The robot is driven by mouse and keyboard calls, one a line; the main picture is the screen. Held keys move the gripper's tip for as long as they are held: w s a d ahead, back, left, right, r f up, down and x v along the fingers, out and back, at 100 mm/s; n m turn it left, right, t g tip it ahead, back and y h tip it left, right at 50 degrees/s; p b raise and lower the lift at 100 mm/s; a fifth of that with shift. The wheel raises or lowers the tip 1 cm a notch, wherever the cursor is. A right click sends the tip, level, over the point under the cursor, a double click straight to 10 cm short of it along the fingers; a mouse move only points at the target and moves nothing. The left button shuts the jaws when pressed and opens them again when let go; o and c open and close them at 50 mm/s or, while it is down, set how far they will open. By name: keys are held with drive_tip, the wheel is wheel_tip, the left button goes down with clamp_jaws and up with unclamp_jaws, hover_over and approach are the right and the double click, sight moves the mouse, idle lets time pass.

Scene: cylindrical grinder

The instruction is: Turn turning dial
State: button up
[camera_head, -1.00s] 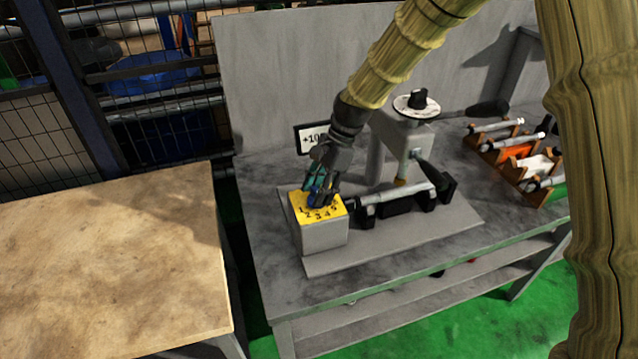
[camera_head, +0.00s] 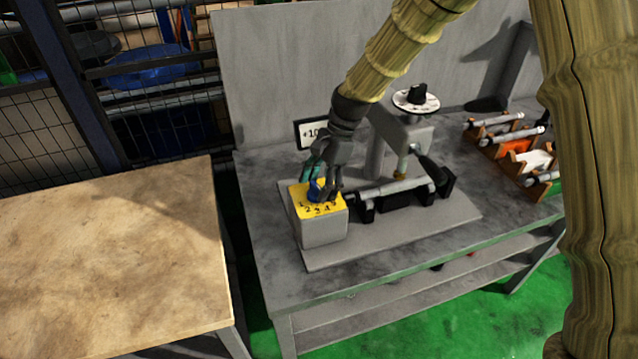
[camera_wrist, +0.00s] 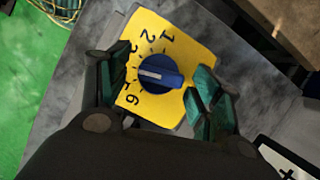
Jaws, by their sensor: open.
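The turning dial (camera_wrist: 162,71) is a round blue knob with a raised grip and a white pointer line, on a yellow plate (camera_wrist: 190,45) printed with black numbers. In the wrist view it lies between the two teal-padded fingers of my gripper (camera_wrist: 160,85), which are apart with a gap on each side. The white line points left, towards the numbers on that side, some hidden by the left finger. In the head view my gripper (camera_head: 326,184) is over the yellow-topped grey box (camera_head: 324,232), and the blue dial (camera_head: 314,190) is partly hidden by it.
Right of the box stands the grinder (camera_head: 405,135) with a cylindrical workpiece (camera_head: 395,188) and a white disc with a black knob (camera_head: 416,98). A display (camera_head: 310,133) stands behind. Workpiece racks (camera_head: 510,145) are at the right. A wooden table (camera_head: 110,260) is at the left.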

drive_tip(key=shift+r, duration=0.1)
drive_tip(key=v, duration=1.1)
drive_tip(key=shift+d+r, duration=0.15)
drive_tip(key=shift+r, duration=0.25)
